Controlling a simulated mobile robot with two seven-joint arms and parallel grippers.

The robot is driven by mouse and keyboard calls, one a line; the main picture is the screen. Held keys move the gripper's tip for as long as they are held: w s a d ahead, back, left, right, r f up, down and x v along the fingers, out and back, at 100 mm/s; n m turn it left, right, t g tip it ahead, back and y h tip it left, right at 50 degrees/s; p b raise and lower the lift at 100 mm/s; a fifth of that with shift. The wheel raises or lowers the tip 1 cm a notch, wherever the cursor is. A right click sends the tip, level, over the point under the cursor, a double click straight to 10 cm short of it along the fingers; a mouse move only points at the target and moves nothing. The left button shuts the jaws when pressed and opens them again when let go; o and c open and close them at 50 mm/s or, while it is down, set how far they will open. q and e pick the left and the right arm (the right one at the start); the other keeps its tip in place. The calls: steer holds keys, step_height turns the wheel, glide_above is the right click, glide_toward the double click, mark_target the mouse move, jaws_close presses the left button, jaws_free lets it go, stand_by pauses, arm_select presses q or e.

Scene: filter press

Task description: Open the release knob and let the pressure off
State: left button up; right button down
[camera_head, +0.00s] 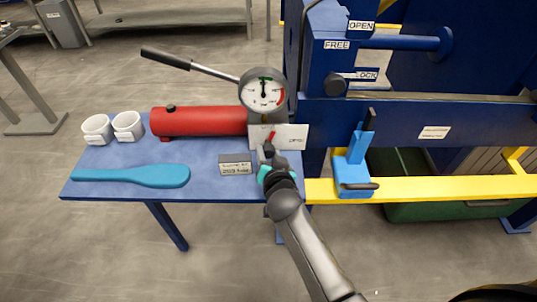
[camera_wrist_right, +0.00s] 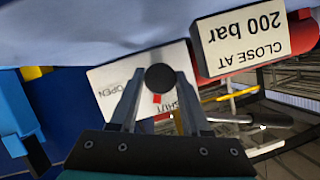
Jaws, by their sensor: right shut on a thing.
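The release knob (camera_wrist_right: 160,77) is a dark round knob in front of a white plate marked OPEN and SHUT. The plate (camera_head: 292,136) stands at the right end of the red pump cylinder (camera_head: 205,121). My right gripper (camera_head: 268,152) is shut on the knob, with a finger on each side in the right wrist view (camera_wrist_right: 160,80). My left gripper is not in view.
A block (camera_wrist_right: 255,37) reading CLOSE AT 200 bar sits close beside the gripper. A blue paddle (camera_head: 135,176) and two white cups (camera_head: 97,129) lie on the blue table (camera_head: 110,158). The pump lever (camera_head: 190,65) reaches up left. The blue press frame (camera_head: 405,110) stands at right.

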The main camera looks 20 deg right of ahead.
steer(key=m, duration=0.1)
steer(key=m+t+y, duration=0.1)
steer(key=m, duration=0.1)
steer(key=shift+d+y+p, duration=0.2)
steer(key=shift+y+p, duration=0.1)
steer(key=shift+p, duration=0.05)
steer(key=shift+f+m+t+y, duration=0.1)
steer(key=shift+m+t+y, duration=0.4)
steer(key=shift+m, duration=0.6)
steer(key=shift+d+f+m+t+b, duration=0.15)
steer(key=shift+m+t+b, duration=0.35)
steer(key=shift+m+b, duration=0.4)
steer(key=shift+m+t+y+b, duration=0.4)
steer(key=shift+m+t+b, duration=0.3)
steer(key=shift+m+b, duration=0.75)
steer(key=shift+m, duration=0.45)
steer(key=c, duration=0.7)
jaws_free()
